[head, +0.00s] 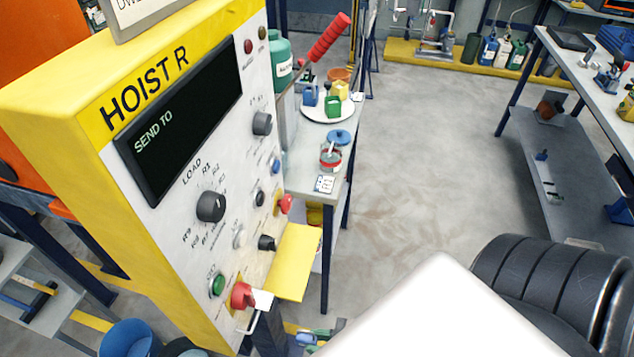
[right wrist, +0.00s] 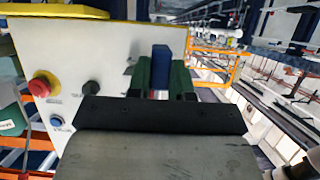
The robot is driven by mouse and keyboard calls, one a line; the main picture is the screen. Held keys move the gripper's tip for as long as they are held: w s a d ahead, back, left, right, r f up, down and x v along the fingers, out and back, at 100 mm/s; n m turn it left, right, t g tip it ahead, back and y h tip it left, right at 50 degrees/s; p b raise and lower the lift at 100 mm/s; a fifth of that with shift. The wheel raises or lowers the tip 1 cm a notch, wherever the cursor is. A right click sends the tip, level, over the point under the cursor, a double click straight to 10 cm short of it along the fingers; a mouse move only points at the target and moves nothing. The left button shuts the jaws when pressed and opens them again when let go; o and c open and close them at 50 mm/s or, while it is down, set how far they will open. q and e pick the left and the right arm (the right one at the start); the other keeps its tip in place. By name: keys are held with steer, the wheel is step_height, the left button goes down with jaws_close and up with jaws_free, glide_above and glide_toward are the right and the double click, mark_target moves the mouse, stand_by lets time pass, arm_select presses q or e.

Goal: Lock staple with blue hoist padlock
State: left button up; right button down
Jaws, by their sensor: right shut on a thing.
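The yellow-edged HOIST R panel (head: 190,150) stands at the left of the head view. Low on its face is a red rotary handle (head: 241,295) on a yellow plate, with a white piece (head: 262,299) and a thin pale metal loop (head: 250,322), which looks like the staple. My right gripper (right wrist: 161,78) has green fingers shut on a blue block-like body, which looks like the blue padlock (right wrist: 161,58), in front of the panel. Its shackle cannot be made out. In the head view, small blue-green parts (head: 312,338) show at the bottom edge. My left gripper is not in view.
A yellow shelf (head: 290,262) juts from the panel beside the red handle. Behind it, a side table holds a white plate (head: 316,117) with blue, green and yellow pieces. A workbench (head: 590,75) stands at right. The floor between is clear.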

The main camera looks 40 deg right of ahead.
steer(key=shift+w+a+p, duration=0.3)
steer(key=shift+w+a, duration=0.05)
steer(key=shift+w, duration=0.05)
steer(key=shift+w+a, duration=3.1)
steer(key=shift+w, duration=0.85)
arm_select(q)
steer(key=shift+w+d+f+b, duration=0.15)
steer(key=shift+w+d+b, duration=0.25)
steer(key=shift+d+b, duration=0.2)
arm_select(e)
steer(key=shift+w+d+f, duration=0.6)
steer(key=shift+d+f, duration=0.05)
steer(key=shift+d, duration=0.15)
steer(key=shift+w+d+f, duration=0.55)
steer(key=shift+d+f, duration=0.1)
steer(key=shift+d, duration=0.15)
